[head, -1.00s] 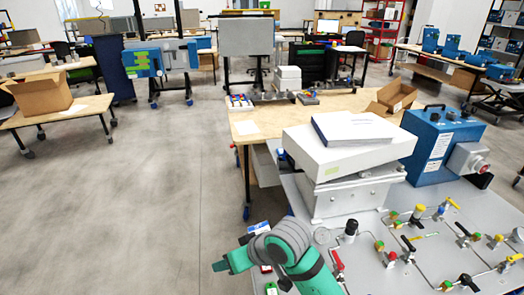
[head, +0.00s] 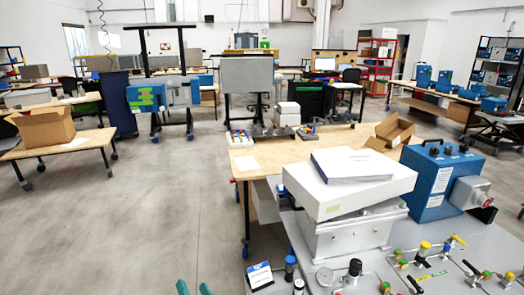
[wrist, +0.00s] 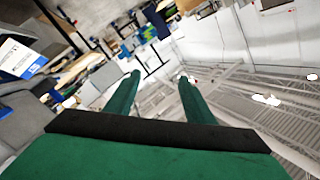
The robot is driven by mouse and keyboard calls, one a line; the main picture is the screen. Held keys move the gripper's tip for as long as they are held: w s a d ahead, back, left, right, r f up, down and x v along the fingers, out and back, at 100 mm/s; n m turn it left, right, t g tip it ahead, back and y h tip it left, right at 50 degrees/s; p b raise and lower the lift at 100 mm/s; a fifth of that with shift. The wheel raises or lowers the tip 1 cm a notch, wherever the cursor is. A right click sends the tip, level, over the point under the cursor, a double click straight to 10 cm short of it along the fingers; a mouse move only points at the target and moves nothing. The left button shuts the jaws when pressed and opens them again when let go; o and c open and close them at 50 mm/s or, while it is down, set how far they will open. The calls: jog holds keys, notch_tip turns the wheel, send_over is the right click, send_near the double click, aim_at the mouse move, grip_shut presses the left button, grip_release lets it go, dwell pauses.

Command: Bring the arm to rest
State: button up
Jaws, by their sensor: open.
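My gripper (wrist: 158,78) shows in the wrist view with its two green fingers apart and nothing between them. It points up and out into the room, tilted in the picture, with ceiling beams and workbenches behind it. In the head view only two small green tips of my arm's end (head: 194,288) show at the bottom edge, left of the grey panel table (head: 440,268). The rest of my arm is out of that view.
A white box unit (head: 350,185) stands on the grey table, with a blue case (head: 430,180) to its right. Valves and gauges (head: 355,270) line the front. A wooden bench (head: 250,160) stands behind. Open floor (head: 140,220) lies to the left.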

jog(key=s+d+f+m+t+h, duration=0.1)
jog(key=s+d+f+m+h, duration=0.1)
jog(key=s+d+f+h, duration=0.45)
jog(key=s+d+f+m+h, duration=0.2)
jog(key=s+d+f, duration=0.1)
jog(key=s+f, duration=0.65)
jog(key=s+d+n, duration=0.3)
jog(key=s+d, duration=0.1)
jog(key=s, duration=0.5)
jog(key=s+d+r+n, duration=0.1)
jog(key=s+d+n, duration=0.1)
jog(key=s, duration=0.8)
jog(key=shift+s+d+r+n+g+h, duration=0.3)
jog(key=shift+d+n+h, duration=0.15)
jog(key=shift+d, duration=0.4)
